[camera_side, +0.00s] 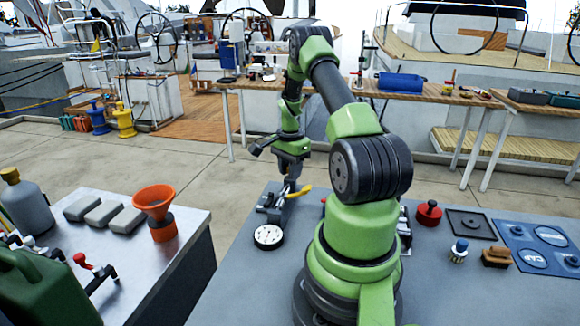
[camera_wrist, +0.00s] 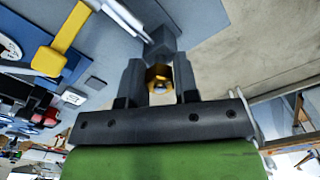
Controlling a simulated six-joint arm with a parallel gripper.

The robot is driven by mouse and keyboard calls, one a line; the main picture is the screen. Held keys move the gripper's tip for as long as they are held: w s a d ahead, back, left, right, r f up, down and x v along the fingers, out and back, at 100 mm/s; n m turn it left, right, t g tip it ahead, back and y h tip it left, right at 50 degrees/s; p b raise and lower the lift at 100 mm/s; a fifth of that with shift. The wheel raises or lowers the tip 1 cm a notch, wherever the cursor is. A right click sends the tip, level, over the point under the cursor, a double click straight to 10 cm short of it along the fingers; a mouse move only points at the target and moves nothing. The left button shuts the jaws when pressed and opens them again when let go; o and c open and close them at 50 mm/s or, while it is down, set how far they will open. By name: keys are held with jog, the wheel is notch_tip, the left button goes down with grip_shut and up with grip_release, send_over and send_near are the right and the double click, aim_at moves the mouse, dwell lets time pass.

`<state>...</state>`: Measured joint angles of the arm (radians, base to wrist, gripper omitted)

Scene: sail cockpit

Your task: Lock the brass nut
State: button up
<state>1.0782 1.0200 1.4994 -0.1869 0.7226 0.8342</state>
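The brass nut (camera_wrist: 158,76) shows in the wrist view between the two fingers of my gripper (camera_wrist: 159,82). It fills nearly all the gap, and the fingers look shut on its sides. A pale round end shows in the nut's middle. A grey block (camera_wrist: 162,42) lies just beyond the fingertips. In the side view my gripper (camera_side: 290,187) points down at a small dark fixture (camera_side: 271,205) on the grey bench. The nut is too small and hidden to make out there.
A round white dial (camera_side: 269,236) lies in front of the fixture. A red knob (camera_side: 429,212), a dark square plate (camera_side: 471,224) and a brush (camera_side: 497,257) are on the right of the bench. An orange funnel (camera_side: 155,205) stands on the separate left table.

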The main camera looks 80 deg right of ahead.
jog(key=m, duration=0.4)
jog(key=shift+m, duration=0.3)
jog(key=m, duration=0.4)
jog(key=m, duration=0.4)
jog(key=shift+m, duration=0.3)
